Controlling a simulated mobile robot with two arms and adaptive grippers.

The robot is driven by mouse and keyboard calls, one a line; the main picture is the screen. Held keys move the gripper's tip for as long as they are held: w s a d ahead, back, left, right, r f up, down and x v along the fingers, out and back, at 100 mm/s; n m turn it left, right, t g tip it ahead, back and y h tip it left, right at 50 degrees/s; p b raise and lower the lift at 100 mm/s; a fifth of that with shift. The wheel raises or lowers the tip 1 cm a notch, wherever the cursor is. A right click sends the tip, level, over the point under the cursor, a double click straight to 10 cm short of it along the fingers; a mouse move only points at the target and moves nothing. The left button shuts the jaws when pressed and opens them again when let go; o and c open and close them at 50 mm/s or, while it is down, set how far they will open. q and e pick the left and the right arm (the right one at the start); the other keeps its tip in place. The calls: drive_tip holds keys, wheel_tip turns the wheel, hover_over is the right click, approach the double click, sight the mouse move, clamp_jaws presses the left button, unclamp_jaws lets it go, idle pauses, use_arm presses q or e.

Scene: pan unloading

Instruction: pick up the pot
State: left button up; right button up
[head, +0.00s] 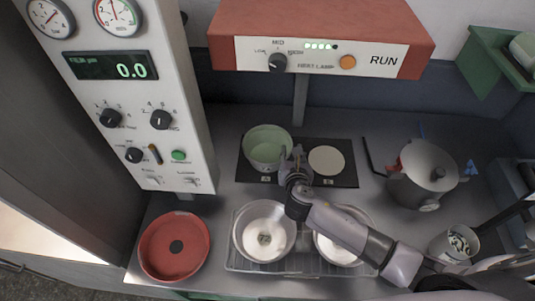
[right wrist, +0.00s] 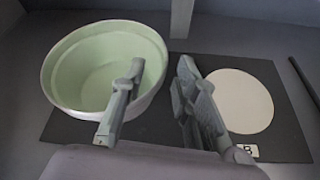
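A pale green, open, empty pot (head: 267,150) stands on the left part of a black mat, and it fills the left of the right wrist view (right wrist: 105,68). My right gripper (head: 291,158) is at the pot's right side. In the right wrist view its fingers (right wrist: 160,72) are apart, one overlapping the pot's inside and the other outside the right rim. I cannot tell whether either finger touches the wall. My left gripper is not in view.
The black mat (head: 345,178) has a cream disc (head: 326,160) on its right. A wire rack (head: 235,262) in front holds two pale bowls. A red pan (head: 152,247) is at left; a lidded grey pot (head: 408,190) and a cup (head: 441,246) are at right. A red lamp housing (head: 225,30) overhangs.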

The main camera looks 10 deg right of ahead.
sight(291, 144)
drive_tip(key=shift+w+f, duration=0.1)
drive_tip(key=shift+w, duration=0.05)
drive_tip(key=shift+w+d, duration=0.1)
drive_tip(key=shift+w, duration=0.05)
drive_tip(key=b+x, duration=0.4)
drive_tip(key=shift+d+f, duration=0.25)
drive_tip(key=shift+w+b, duration=0.2)
drive_tip(key=shift+b, duration=0.1)
drive_tip(key=shift+w, duration=0.1)
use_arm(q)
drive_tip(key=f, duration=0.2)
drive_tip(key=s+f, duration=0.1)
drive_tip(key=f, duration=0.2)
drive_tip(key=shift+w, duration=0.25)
use_arm(e)
drive_tip(key=shift+r, duration=0.1)
drive_tip(key=shift+c, duration=0.4)
drive_tip(key=c, duration=0.4)
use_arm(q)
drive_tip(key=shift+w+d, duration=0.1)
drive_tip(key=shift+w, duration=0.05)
use_arm(e)
clamp_jaws()
